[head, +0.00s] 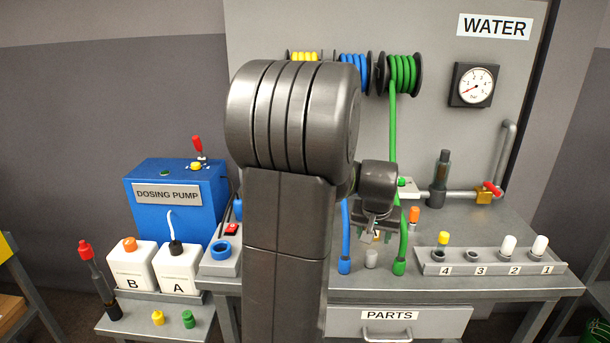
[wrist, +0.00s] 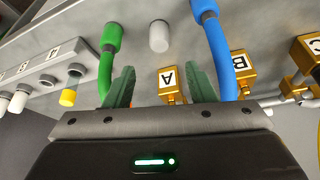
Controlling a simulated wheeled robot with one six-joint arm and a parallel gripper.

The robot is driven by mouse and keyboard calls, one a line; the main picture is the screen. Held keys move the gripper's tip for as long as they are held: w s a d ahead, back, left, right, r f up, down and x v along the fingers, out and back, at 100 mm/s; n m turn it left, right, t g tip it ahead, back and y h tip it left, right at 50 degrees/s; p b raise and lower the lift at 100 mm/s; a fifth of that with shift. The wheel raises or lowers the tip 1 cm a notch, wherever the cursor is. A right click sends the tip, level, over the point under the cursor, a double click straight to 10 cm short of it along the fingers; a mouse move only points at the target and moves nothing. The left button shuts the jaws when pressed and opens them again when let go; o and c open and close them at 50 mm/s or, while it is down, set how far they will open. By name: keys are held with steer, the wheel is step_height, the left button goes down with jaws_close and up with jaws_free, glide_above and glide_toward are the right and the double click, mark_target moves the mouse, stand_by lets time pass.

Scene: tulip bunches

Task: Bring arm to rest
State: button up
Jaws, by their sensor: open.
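My gripper (wrist: 158,88) is open and empty in the wrist view, with its two green fingers apart. In the head view my gripper (head: 378,235) hangs above the grey bench, partly hidden by my own arm. My dark arm stands upright through the middle of the head view. In the wrist view the green hose (wrist: 108,60) shows beside the left finger and the blue hose (wrist: 213,45) beside the right finger. A small white-grey cap (wrist: 159,36) stands on the bench between the hoses.
The bench (head: 470,288) carries a numbered rack (head: 490,266) with capped items at right. A blue dosing pump (head: 180,200) and white bottles A (head: 179,270) and B (head: 128,267) stand at left. Hose reels (head: 398,74) and a gauge (head: 473,85) are on the back panel.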

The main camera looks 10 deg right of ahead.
mark_target(372, 251)
steer(key=x, duration=1.1)
steer(key=shift+r, duration=0.75)
steer(key=shift+a, duration=0.1)
